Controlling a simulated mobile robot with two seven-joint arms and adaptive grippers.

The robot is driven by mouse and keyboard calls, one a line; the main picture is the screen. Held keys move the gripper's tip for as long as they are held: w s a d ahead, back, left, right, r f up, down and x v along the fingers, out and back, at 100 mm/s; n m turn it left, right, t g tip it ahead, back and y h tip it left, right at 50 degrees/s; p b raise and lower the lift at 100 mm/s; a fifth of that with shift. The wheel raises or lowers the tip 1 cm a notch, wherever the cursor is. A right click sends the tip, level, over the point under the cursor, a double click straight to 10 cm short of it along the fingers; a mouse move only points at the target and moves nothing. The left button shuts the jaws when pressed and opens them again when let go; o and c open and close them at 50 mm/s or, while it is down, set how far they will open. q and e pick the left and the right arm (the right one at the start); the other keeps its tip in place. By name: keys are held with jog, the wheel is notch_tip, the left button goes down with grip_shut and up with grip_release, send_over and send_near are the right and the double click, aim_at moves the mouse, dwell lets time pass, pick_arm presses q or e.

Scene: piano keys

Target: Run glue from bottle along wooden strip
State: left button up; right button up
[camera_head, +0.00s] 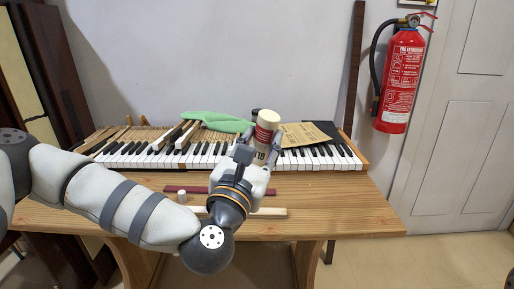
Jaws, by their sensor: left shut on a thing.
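My left gripper (262,150) is shut on the glue bottle (266,128), a cream bottle with a red band and dark lettering. It holds the bottle above the table, in front of the piano keys. The lower part of the bottle is hidden by the gripper, so I cannot see its nozzle. A pale wooden strip (270,213) lies across the table near the front, partly behind my left wrist. A dark red strip (200,189) lies parallel to it, nearer the keys. My right gripper is not in view.
The piano keyboard (125,155) runs along the back of the wooden table (345,205). A green cloth (217,122), a brown sheet (303,135) and a black item lie on it. The table's right side is clear.

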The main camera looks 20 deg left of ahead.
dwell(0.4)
